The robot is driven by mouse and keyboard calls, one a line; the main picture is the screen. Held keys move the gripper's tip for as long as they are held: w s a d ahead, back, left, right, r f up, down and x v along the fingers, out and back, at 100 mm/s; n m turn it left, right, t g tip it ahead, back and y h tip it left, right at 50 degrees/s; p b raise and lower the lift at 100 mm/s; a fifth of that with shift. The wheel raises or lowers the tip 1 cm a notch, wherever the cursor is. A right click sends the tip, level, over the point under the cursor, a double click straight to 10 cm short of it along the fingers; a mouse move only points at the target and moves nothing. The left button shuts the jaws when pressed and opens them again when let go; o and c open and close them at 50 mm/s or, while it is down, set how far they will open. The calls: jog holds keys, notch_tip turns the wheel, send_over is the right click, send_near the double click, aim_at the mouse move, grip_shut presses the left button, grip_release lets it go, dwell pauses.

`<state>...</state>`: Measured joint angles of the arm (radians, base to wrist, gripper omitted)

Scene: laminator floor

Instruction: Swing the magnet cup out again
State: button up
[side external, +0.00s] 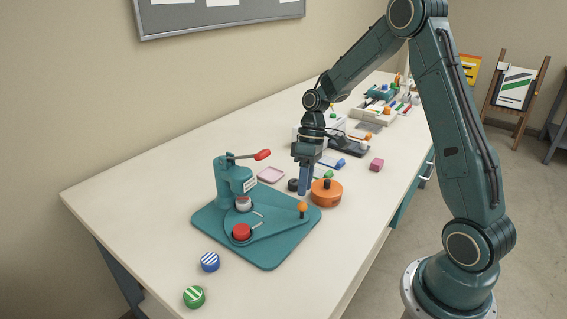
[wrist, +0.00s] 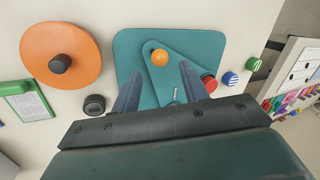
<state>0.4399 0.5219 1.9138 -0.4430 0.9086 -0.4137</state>
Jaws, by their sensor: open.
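The teal badge press (side external: 228,178) stands on its teal base plate (side external: 270,258). Its swing plate (side external: 272,224) carries a red-filled cup (side external: 241,232) out in front and a pale grey cup (side external: 243,203) under the press head. I cannot tell which is the magnet cup. An orange ball knob (side external: 303,207) stands at the plate's right end and shows in the wrist view (wrist: 160,57). My gripper (side external: 304,192) is open and empty, pointing down just above the knob. In the wrist view its fingers (wrist: 160,68) lie either side of the knob's line; contact cannot be told.
A round orange block with a dark knob (side external: 326,192) and a small black knob (side external: 293,185) stand close beside my gripper. The press's red-tipped lever (side external: 262,155) sticks out behind. Blue (side external: 210,262) and green (side external: 194,296) striped pieces lie at the front; bare bench surrounds them.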

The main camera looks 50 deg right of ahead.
jog(key=shift+x, duration=2.3)
grip_shut()
